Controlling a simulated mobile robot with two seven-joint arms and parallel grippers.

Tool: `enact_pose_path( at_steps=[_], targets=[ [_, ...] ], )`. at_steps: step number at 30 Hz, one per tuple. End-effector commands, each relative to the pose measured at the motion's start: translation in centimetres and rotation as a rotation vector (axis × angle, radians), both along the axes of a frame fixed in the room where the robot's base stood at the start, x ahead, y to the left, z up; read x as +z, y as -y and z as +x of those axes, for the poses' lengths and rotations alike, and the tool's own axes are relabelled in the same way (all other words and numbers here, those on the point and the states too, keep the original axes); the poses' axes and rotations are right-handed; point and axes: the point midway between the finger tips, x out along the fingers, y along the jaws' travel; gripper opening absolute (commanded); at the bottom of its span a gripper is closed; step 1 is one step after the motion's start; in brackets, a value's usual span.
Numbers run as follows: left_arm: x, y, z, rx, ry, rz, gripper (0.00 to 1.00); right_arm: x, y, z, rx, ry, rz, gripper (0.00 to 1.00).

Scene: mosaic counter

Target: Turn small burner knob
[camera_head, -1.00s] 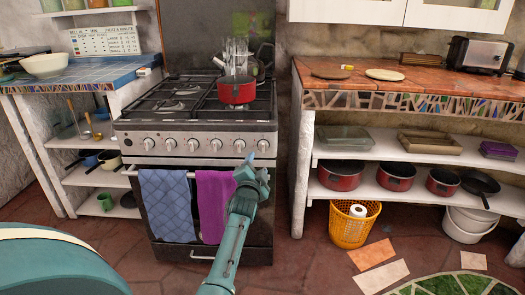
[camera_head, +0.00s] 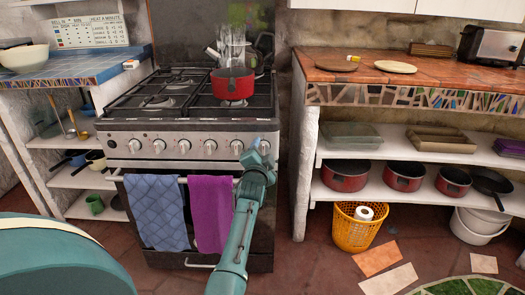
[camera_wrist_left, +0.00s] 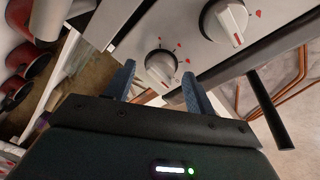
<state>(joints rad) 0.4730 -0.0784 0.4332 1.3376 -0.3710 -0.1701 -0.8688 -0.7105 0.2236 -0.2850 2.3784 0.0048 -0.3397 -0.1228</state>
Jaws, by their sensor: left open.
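A row of several round silver knobs (camera_head: 184,147) runs along the front panel of the stove (camera_head: 120,127). My left gripper (camera_head: 257,150) is at the right end of this row, in front of the panel, and partly covers the rightmost knob. In the left wrist view, my left gripper (camera_wrist_left: 158,72) is open, its two blue fingers pointing at the panel. One knob (camera_wrist_left: 160,66) with a pale pointer shows between and just beyond the fingertips; I cannot tell whether they touch it. A second knob (camera_wrist_left: 226,20) is up and to the right. My right gripper is out of view.
An oven handle bar (camera_head: 170,179) with a blue towel (camera_head: 157,212) and a purple towel (camera_head: 211,214) runs below the knobs. Shelves with red pots (camera_head: 345,176) are to the right.

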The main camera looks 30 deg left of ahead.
Motion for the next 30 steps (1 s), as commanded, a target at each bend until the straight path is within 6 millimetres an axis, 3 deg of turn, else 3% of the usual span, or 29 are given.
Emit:
enact_pose_path(
  at_steps=[10,26,30],
  targets=[
    [0.01,0.03,0.03,0.000,0.000,0.000,0.55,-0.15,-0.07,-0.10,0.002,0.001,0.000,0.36],
    [0.01,0.01,0.02,0.000,0.000,0.001,0.11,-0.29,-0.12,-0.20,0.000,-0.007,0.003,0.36],
    [0.02,0.01,0.01,0.001,0.002,-0.003,0.11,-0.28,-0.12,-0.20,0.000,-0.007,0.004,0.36]
  ],
)
